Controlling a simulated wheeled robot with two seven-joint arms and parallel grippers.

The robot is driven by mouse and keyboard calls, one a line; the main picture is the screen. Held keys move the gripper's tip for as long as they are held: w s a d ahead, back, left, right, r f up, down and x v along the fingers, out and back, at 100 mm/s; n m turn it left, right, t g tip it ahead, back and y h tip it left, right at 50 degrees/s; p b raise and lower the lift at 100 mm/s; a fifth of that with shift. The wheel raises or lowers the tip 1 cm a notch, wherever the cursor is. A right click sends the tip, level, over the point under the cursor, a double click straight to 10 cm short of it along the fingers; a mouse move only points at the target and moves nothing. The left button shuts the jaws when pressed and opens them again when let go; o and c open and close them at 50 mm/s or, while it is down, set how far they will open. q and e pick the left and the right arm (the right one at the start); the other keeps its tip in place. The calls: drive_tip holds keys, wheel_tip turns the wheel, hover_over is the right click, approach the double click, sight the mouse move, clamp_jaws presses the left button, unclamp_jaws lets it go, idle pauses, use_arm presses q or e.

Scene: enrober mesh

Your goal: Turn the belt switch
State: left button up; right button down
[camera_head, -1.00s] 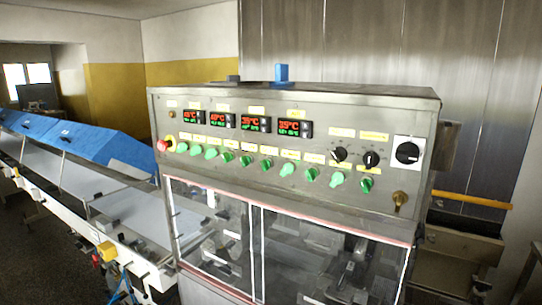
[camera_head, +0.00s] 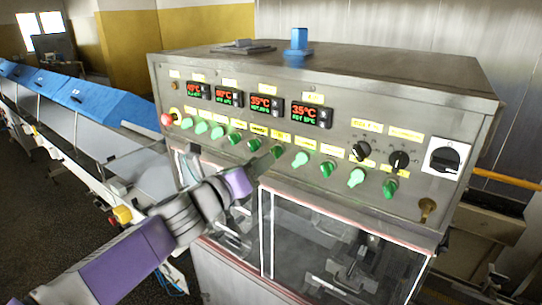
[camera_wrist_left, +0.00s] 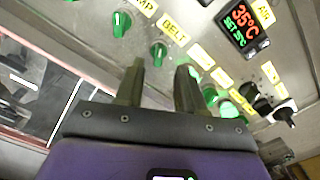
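The belt switch (camera_wrist_left: 158,52) is a green rotary knob beside the yellow BELT label (camera_wrist_left: 172,28) in the left wrist view. My left gripper (camera_wrist_left: 161,66) is open, with one finger on each side of a gap pointing at this knob. The fingers appear just short of the knob; I cannot tell whether they touch it. In the head view my left gripper (camera_head: 266,162) is in front of the middle of the green knob row and hides part of the panel there. My right gripper is not in view.
Other green knobs (camera_head: 327,169) sit close on both sides. Above are red-and-green displays (camera_head: 265,106). A red emergency button (camera_head: 166,119) is at the left, black knobs (camera_head: 398,159) and a black main switch (camera_head: 446,157) at the right. Clear guard windows (camera_head: 330,250) are below.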

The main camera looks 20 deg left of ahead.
sight(275, 152)
use_arm(q)
drive_tip(key=x, duration=0.5)
drive_tip(key=shift+f, duration=0.1)
clamp_jaws()
drive_tip(key=shift+m+b, duration=0.3)
drive_tip(key=shift+m, duration=0.1)
drive_tip(key=m+b, duration=0.2)
drive_tip(key=m, duration=0.9)
drive_tip(key=shift+b, duration=0.3)
